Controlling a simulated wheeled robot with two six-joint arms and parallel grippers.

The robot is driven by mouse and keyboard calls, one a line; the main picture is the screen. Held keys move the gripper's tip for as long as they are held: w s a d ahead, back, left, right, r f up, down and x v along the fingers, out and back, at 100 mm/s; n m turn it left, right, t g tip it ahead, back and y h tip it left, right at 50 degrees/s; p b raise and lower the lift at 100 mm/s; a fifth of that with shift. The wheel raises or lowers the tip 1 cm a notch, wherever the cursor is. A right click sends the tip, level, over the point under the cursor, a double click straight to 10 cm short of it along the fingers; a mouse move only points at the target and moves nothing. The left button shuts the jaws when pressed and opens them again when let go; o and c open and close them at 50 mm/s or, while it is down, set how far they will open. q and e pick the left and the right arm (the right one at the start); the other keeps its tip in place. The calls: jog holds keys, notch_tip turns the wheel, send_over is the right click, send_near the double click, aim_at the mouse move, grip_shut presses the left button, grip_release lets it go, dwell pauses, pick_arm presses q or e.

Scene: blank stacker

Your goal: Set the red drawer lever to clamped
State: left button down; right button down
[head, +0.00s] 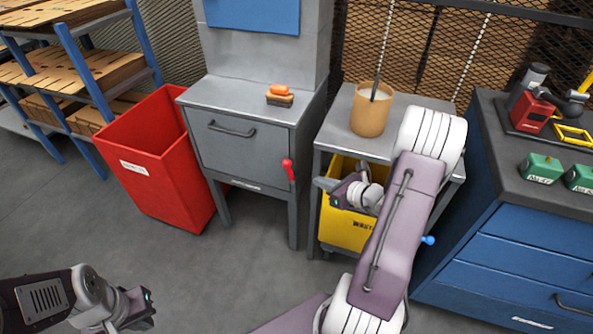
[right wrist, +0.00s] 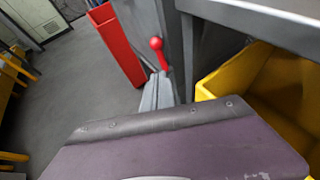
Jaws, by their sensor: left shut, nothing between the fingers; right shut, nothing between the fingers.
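The red lever (head: 288,169) is on the right front of the grey drawer cabinet (head: 243,150), beside the drawer front. Its knob end points up, with a slight tilt. In the right wrist view the lever (right wrist: 157,46) shows its round knob just beyond my fingertips. My right gripper (head: 320,183) is shut and empty, to the right of the lever and pointing towards it. In the wrist view the right gripper (right wrist: 157,88) has its fingers together; whether they touch the lever I cannot tell. My left gripper (head: 149,302) is shut and empty, low at the left over the floor.
A red bin (head: 150,160) stands left of the cabinet. A yellow waste bin (head: 345,229) sits under a grey side table (head: 337,130) holding a tan pot (head: 370,112). An orange-topped brush (head: 280,94) lies on the cabinet. A blue drawer bench (head: 520,250) stands at the right.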

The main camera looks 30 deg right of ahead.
jog(key=b, duration=0.2)
send_near(290, 167)
notch_tip(290, 167, down, 3)
jog(key=w, duration=0.3)
jog(key=w+a, duration=0.1)
jog(key=shift+w+r, duration=0.1)
jog(key=shift+w, duration=0.7)
jog(key=shift+r, duration=0.1)
